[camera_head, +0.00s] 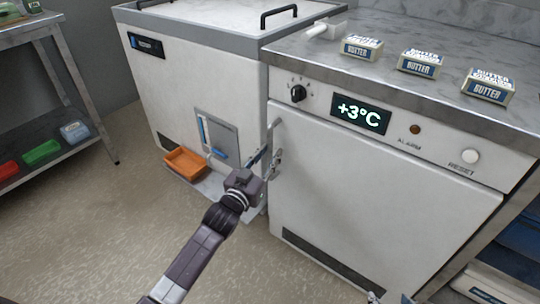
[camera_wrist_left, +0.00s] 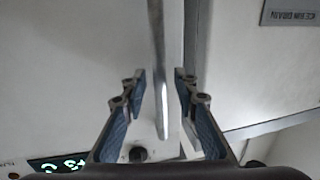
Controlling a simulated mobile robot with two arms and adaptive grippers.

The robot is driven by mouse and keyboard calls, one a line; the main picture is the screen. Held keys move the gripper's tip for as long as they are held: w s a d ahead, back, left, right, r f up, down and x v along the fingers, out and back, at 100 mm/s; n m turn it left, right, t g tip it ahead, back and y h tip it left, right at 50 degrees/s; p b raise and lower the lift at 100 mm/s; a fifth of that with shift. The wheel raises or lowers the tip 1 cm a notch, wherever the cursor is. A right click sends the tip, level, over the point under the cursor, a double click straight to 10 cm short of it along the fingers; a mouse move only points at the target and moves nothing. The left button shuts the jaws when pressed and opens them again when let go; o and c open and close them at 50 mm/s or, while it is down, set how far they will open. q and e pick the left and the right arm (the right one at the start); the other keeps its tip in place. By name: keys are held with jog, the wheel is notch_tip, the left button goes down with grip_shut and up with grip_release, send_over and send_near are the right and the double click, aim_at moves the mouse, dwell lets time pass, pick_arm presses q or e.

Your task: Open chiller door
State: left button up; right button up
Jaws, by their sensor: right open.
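The chiller door (camera_head: 375,205) is a white panel under the counter, and it looks shut. Its bar handle (camera_head: 271,137) stands upright at the door's left edge. My left gripper (camera_head: 270,158) is at the handle. In the left wrist view the handle bar (camera_wrist_left: 160,75) runs between the two open fingers of the left gripper (camera_wrist_left: 160,95), with a gap on each side. The handle's lower part is partly hidden by the gripper in the head view. Only the tips of my right gripper (camera_head: 389,297) show at the bottom edge, below the door, open.
The control panel above the door has a knob (camera_head: 298,93) and a +3°C display (camera_head: 361,113). Several butter packs (camera_head: 418,63) lie on the counter. A chest unit (camera_head: 185,85) with an orange bin (camera_head: 186,163) stands at left. Floor in front of the door is clear.

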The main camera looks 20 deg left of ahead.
pick_arm(q)
jog(key=shift+w+d, duration=0.1)
jog(key=shift+w, duration=0.2)
jog(key=shift+c, duration=0.3)
grip_shut()
